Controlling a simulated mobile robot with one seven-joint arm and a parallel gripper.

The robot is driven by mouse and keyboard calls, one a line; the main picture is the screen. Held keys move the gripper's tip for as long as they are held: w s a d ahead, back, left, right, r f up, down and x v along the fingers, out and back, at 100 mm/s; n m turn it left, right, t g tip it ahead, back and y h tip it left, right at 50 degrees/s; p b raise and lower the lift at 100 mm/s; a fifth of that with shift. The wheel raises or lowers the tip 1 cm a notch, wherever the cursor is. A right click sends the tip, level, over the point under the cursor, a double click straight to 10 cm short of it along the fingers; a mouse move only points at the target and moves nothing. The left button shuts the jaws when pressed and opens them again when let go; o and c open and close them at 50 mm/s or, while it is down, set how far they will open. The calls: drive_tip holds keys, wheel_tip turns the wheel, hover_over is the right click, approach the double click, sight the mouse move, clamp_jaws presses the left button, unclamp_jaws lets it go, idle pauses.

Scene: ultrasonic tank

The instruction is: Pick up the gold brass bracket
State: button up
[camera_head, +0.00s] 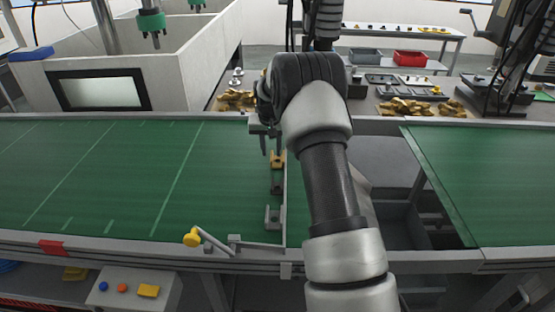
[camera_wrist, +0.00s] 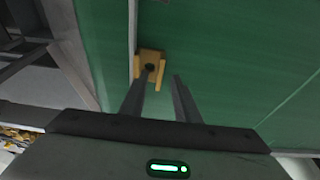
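The gold brass bracket (camera_head: 277,158) lies on the green conveyor belt beside a metal guide rail, just below my gripper (camera_head: 269,149) in the head view. In the wrist view the bracket (camera_wrist: 151,56) is a small gold block with a dark round hole and two short prongs. My gripper (camera_wrist: 163,74) is open and empty there. The left fingertip overlaps the bracket's lower middle in the picture; the right fingertip is to the right of it. I cannot tell the exact height gap.
A dark brown bracket (camera_head: 277,183) and a grey bracket (camera_head: 273,218) sit in line with the gold one along the rail. A yellow-knobbed lever (camera_head: 192,239) is at the belt's front edge. Gold parts (camera_head: 408,107) lie on the bench behind. The belt at left is clear.

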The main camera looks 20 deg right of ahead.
drive_tip(key=shift+x, duration=1)
clamp_jaws()
drive_tip(key=shift+r, duration=0.1)
idle(0.6)
